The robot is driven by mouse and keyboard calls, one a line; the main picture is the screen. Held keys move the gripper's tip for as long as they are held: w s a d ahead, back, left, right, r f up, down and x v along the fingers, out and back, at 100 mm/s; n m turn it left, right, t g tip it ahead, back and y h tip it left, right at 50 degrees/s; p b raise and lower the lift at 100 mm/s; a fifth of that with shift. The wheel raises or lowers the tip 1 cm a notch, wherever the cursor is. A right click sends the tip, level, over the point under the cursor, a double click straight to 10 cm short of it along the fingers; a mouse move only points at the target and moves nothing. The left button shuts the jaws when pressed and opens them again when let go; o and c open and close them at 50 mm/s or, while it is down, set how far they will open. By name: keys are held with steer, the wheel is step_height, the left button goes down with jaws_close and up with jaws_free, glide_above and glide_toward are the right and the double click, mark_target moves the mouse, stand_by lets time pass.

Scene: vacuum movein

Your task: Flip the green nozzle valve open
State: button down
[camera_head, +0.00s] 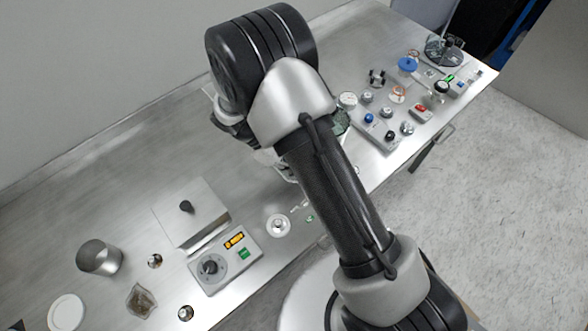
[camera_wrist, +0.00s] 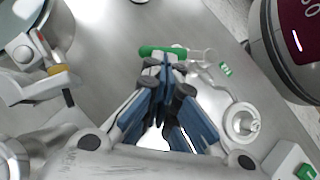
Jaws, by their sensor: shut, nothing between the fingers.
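The green valve handle (camera_wrist: 162,51) shows in the wrist view as a short green bar lying across the picture, just beyond my fingertips. Clear and metallic fittings (camera_wrist: 196,58) lie to its right. My gripper (camera_wrist: 166,66) is shut and empty, with its blue and grey fingers converging right at the handle. The fingertips overlap the handle's lower edge in the picture; I cannot tell whether they touch it. In the head view my arm hides the valve and most of my gripper.
A white round base with a knob (camera_wrist: 241,122) stands to the right, also in the head view (camera_head: 278,225). A control box (camera_head: 226,258) with a green button is nearby. A grey device with a dark red display (camera_wrist: 292,45) is at the upper right, a round vessel (camera_wrist: 22,22) upper left.

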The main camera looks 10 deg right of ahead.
steer(key=shift+w+d+m+g, duration=0.15)
steer(key=shift+d+m+g, duration=0.5)
steer(key=shift+m, duration=0.25)
steer(key=shift+d+y+p, duration=0.3)
steer(key=shift+d+p, duration=0.2)
steer(key=shift+d, duration=0.35)
steer(key=shift+s+a, duration=0.25)
steer(key=shift+s, duration=0.5)
steer(key=shift+p, duration=0.3)
